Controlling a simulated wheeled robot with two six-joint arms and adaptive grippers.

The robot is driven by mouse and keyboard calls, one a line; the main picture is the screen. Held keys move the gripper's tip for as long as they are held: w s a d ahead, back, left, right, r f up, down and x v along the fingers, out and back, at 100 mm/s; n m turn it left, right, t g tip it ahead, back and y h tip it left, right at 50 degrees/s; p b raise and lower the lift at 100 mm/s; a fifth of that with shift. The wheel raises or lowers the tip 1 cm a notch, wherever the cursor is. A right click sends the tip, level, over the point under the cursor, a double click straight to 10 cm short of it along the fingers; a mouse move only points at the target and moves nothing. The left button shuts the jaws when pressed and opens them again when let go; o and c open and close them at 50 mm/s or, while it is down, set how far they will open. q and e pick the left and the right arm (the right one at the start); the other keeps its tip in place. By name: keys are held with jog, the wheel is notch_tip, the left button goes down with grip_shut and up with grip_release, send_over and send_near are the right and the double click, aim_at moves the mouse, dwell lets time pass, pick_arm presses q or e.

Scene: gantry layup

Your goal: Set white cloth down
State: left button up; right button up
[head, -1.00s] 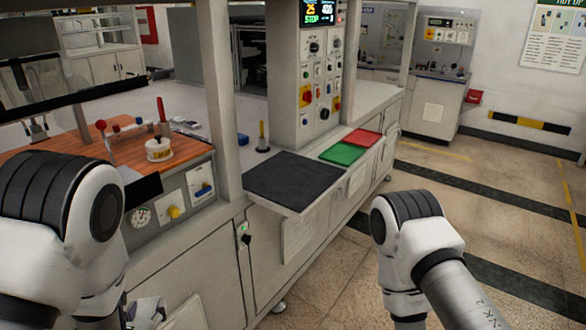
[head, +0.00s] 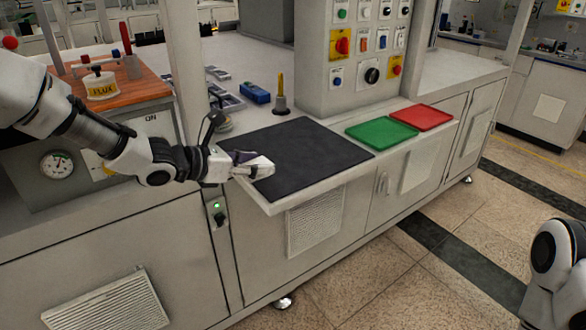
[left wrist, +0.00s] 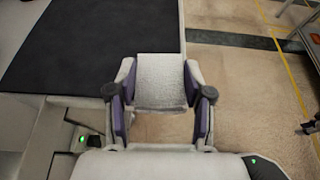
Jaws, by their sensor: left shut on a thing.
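The white cloth (left wrist: 161,80) shows in the left wrist view as a pale, folded-looking piece between my left fingers. My left gripper (left wrist: 160,98) is shut on it. In the head view my left gripper (head: 258,168) is at the left front corner of the dark mat (head: 312,158), and the cloth is hard to tell from the fingers there. The mat also shows in the left wrist view (left wrist: 95,45), to the left of and beyond the gripper. Whether the cloth touches the mat or shelf, I cannot tell. My right gripper is out of view.
A green tray (head: 382,132) and a red tray (head: 422,117) sit right of the mat. A yellow-tipped stand (head: 280,95) and a blue block (head: 255,93) are behind it. A control column (head: 345,55) rises behind the trays. The mat is bare.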

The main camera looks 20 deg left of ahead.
pick_arm(q)
jog(key=a+b, duration=0.1)
jog(key=a, duration=0.3)
jog(key=p, duration=0.3)
send_over(278, 160)
jog(key=shift+s+f, duration=0.2)
jog(key=shift+f, duration=0.8)
notch_tip(278, 160, down, 3)
jog(key=shift+w+f+p, duration=0.1)
jog(key=shift+f+p, duration=0.05)
jog(key=shift+p, duration=0.15)
jog(key=shift+w+f, duration=0.1)
jog(key=shift+f, duration=0.2)
jog(key=o, duration=0.9)
jog(key=shift+o, duration=0.2)
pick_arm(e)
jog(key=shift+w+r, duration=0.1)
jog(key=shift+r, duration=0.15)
